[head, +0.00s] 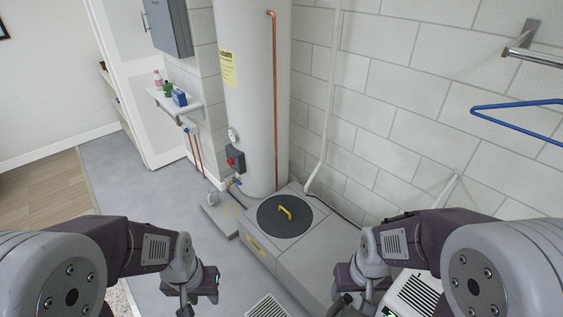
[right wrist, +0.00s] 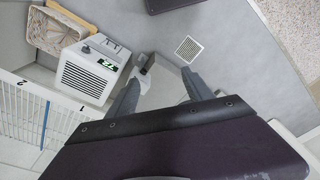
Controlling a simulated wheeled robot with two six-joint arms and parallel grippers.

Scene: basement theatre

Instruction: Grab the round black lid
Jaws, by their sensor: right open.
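The lid does not show there.
The pale tank (head: 250,100) with a copper pipe (head: 275,120) rises behind the lid. A white unit (head: 413,294) stands on the right. A blue hanger (head: 515,105) juts from the block wall. A floor grate (head: 267,306) is in front; grey floor (head: 130,180) is clear at left.

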